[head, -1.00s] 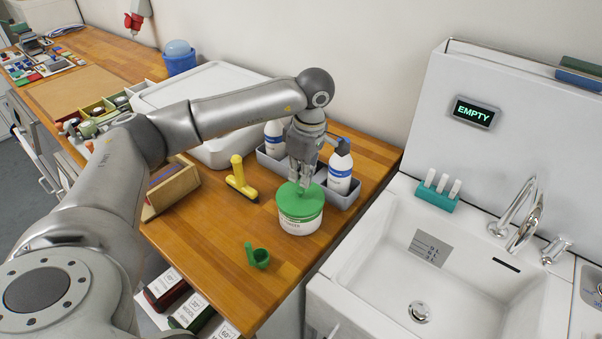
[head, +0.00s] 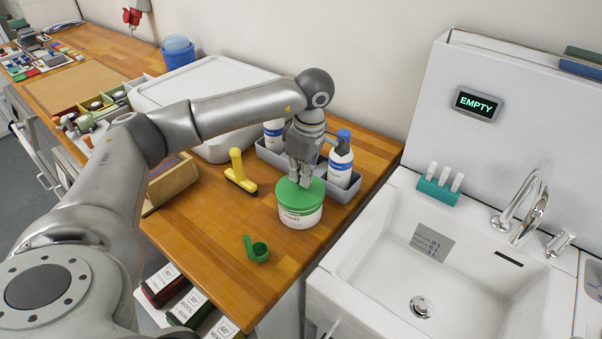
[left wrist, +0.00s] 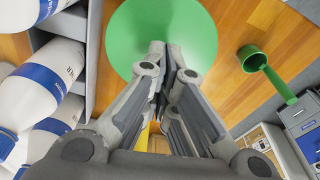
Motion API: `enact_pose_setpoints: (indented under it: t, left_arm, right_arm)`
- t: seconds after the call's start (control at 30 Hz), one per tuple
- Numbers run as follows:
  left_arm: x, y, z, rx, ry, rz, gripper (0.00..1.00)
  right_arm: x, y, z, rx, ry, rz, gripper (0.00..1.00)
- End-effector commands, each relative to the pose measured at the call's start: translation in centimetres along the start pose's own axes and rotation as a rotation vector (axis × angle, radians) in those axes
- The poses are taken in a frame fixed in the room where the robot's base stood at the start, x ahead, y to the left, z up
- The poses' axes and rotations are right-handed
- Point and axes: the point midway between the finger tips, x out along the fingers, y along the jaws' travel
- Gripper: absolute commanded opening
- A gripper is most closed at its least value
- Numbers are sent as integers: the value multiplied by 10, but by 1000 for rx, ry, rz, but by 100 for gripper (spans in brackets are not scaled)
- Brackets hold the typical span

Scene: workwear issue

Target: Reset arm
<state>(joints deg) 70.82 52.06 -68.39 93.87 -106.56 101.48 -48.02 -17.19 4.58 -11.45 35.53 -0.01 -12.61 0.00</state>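A white tub with a green lid (head: 290,194) stands upright on the wooden counter, left of the sink. My left gripper (head: 301,184) points down over the lid, its two fingers close together. In the left wrist view the fingertips (left wrist: 168,48) nearly meet in front of the green lid (left wrist: 200,22), with only a thin gap. No object shows between them. Whether the tips touch the lid I cannot tell. My right gripper is not in view.
A grey caddy (head: 345,193) with white bottles stands right behind the tub. A yellow tool (head: 239,174) and a green scoop (head: 258,252) lie near it. The white sink (head: 345,296) is at right. The counter's front is mostly clear.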

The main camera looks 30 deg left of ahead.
Motion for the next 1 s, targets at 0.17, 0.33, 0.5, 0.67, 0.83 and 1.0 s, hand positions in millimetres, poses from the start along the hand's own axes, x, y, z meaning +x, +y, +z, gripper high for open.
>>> enact_pose_setpoints:
  t: [0.17,0.33,0.5,0.67,0.83,1.0]
  left_arm:
    - [0,0,0,0,1,-2,0]
    - [-7,0,-1,0,1,-1,0]
    - [-18,0,-2,0,1,0,0]
    - [-27,0,-4,0,1,0,0]
    - [-38,0,-5,0,1,-1,0]
    - [-48,0,-6,0,0,0,0]
  right_arm:
    - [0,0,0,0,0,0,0]
    - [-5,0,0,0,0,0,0]
    - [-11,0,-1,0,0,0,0]
    - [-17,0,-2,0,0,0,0]
    - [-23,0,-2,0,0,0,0]
    - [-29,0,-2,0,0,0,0]
